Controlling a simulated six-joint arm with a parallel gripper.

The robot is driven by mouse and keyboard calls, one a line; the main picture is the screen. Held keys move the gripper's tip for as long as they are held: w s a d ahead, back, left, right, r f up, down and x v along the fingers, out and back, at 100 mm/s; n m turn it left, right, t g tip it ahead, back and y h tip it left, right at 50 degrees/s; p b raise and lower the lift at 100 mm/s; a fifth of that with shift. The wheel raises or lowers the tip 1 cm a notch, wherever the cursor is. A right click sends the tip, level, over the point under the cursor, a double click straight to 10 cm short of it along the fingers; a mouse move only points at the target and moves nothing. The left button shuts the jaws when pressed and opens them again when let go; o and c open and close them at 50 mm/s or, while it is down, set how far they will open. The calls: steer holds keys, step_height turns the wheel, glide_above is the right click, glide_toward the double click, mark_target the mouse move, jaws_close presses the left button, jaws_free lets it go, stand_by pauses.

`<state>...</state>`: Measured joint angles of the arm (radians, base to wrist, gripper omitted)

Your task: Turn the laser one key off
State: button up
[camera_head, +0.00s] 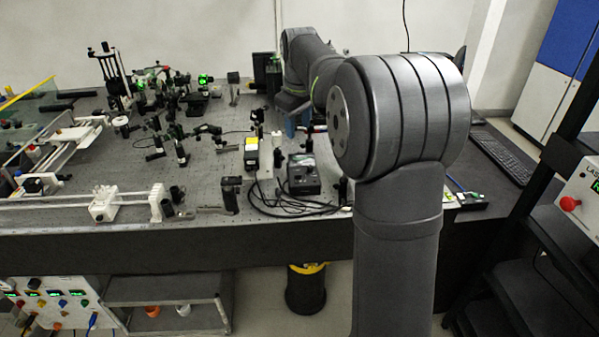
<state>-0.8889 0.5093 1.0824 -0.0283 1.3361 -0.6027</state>
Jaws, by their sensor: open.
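A white control box (585,222) with lettering starting "LAS", a lit green display and a red knob (570,203) stands on a dark rack at the right edge. The frame cuts it off, and I cannot make out a key on it. Another white panel (62,309) with green displays and coloured knobs is at the lower left; I cannot tell whether it has a key. My gripper (297,122) is small and partly hidden by my arm, over the back middle of the optical bench. Its bluish fingers look apart, and I see nothing held. It is far from both panels.
The optical bench (60,232) carries several mounts, rails and a black meter box (303,174) with loose cables. A keyboard (502,157) lies at its right end. The dark rack (545,255) stands close on the right. A grey trolley (165,291) is below the bench.

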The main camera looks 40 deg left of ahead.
steer(key=s+d+m+y, duration=0.1)
steer(key=s+d+m, duration=0.1)
steer(key=m, duration=0.4)
steer(key=m+t, duration=0.1)
steer(key=m, duration=0.1)
glide_toward(298, 175)
steer(key=shift+y, duration=0.3)
steer(key=x, duration=0.8)
steer(key=shift+d+f, duration=0.2)
steer(key=shift+d, duration=0.05)
jaws_close()
